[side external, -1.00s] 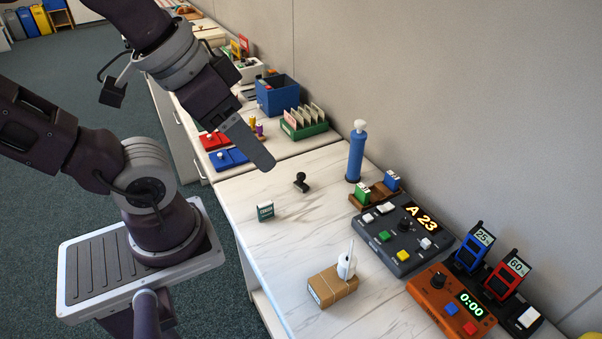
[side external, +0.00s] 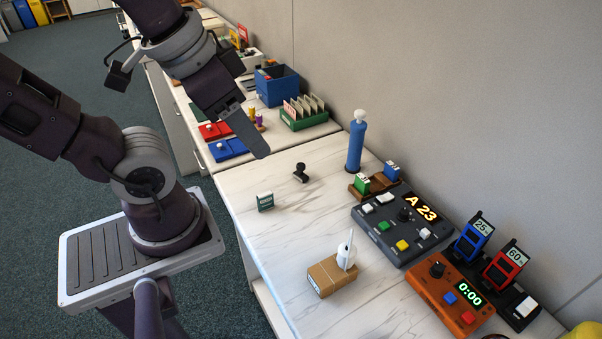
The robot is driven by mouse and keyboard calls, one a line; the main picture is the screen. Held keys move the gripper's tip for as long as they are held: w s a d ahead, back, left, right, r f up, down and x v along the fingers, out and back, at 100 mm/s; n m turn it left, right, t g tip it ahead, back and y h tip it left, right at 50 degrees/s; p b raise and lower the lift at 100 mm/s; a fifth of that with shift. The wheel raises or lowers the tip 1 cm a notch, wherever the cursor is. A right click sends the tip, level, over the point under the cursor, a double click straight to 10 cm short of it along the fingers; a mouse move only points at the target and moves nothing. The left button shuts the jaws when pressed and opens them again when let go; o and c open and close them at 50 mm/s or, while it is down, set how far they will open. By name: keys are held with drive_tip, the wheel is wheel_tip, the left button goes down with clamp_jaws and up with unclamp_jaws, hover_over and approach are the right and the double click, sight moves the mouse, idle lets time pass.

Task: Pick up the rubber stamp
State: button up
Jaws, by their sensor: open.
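The rubber stamp (side external: 300,172) is a small dark piece with a round knob handle.
A blue cylinder with a white knob (side external: 356,145) stands behind the stamp. A grey console (side external: 400,228) showing "A 23" and an orange timer (side external: 445,300) are at the right. A cardboard box (side external: 331,277) with a white item is in front. The counter around the stamp is clear.

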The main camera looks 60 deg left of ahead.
drive_tip(key=w+a+f+m+g+y, duration=0.1)
drive_tip(key=a+f+m+g+y, duration=0.15)
drive_tip(key=a, duration=0.35)
drive_tip(key=w+a+f+m+g+y, duration=0.1)
drive_tip(key=w+a+f+g+y, duration=0.15)
drive_tip(key=a+f, duration=0.2)
drive_tip(key=m+t+y, duration=0.3)
drive_tip(key=m+y, duration=0.5)
drive_tip(key=m, duration=0.6)
hover_over(298, 169)
drive_tip(key=s+d, duration=0.1)
drive_tip(key=s, duration=0.3)
wheel_tip(298, 169, down, 14)
drive_tip(key=w+f+m+t, duration=0.1)
drive_tip(key=f+m, duration=0.1)
drive_tip(key=f, duration=0.2)
drive_tip(key=d+f+m+t+h, duration=0.1)
drive_tip(key=f+m, duration=0.1)
drive_tip(key=f, duration=0.2)
drive_tip(key=w+f+m+t+h, duration=0.1)
drive_tip(key=f+m+t, duration=0.1)
drive_tip(key=f, duration=0.2)
drive_tip(key=shift+w+d+f+m, duration=0.15)
drive_tip(key=shift+w+f+m, duration=0.1)
drive_tip(key=shift+w+m, duration=0.1)
drive_tip(key=x, duration=0.7)
drive_tip(key=shift+w+d+r, duration=0.15)
drive_tip(key=shift+w+d, duration=0.05)
drive_tip(key=shift+w, duration=0.15)
clamp_jaws()
